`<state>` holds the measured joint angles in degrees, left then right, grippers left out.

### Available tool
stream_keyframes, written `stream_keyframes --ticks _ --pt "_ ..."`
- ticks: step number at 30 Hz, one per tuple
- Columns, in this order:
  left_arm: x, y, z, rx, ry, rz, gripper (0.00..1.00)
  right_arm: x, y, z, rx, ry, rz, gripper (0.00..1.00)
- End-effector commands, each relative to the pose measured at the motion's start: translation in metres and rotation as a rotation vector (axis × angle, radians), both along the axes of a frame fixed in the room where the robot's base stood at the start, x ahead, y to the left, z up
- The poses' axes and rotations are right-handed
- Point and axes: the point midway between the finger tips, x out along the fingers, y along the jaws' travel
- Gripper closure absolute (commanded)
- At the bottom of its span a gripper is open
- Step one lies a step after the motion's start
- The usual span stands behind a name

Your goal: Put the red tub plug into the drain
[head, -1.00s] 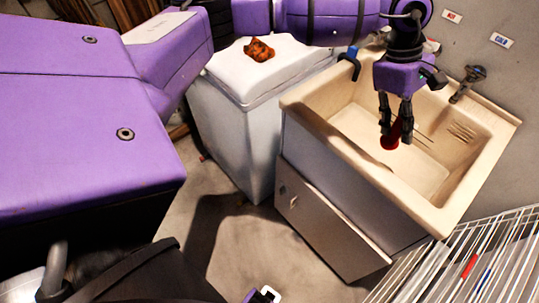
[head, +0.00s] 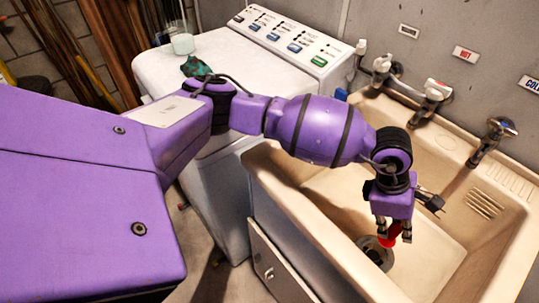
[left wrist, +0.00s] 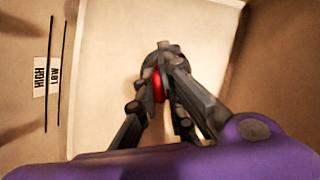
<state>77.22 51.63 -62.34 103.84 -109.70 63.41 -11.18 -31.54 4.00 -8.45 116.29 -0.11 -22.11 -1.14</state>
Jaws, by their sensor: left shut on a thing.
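The red tub plug (head: 390,238) is held between the fingers of my left gripper (head: 394,230), which is shut on it. The gripper points down inside the beige sink. The round metal drain (head: 373,254) shows in the sink floor, just left of and below the plug in the head view, partly covered by it. I cannot tell the height of the plug above the drain. My right gripper is not in view.
The beige laundry sink (head: 300,215) has raised walls around the gripper. Taps (head: 492,142) stand along its back ledge. A white washing machine (head: 165,75) stands to the left, with a dark crumpled thing (head: 196,67) on top. The right part of the sink floor is clear.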

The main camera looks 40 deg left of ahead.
Motion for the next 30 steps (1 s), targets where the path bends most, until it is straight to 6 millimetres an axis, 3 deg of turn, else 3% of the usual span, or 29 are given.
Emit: stream_keyframes --ticks 9,14,21,30 --pt "-0.001 0.001 -0.054 0.001 0.002 0.002 1.00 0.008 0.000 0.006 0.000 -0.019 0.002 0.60" --pt "0.000 0.001 -0.065 0.001 0.001 0.003 1.00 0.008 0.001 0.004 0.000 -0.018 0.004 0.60" --pt "-0.001 0.001 -0.097 0.002 0.002 0.003 1.00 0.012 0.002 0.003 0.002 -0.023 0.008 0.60" --pt "0.000 0.001 -0.099 0.000 -0.001 0.001 1.00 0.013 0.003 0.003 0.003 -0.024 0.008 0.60"
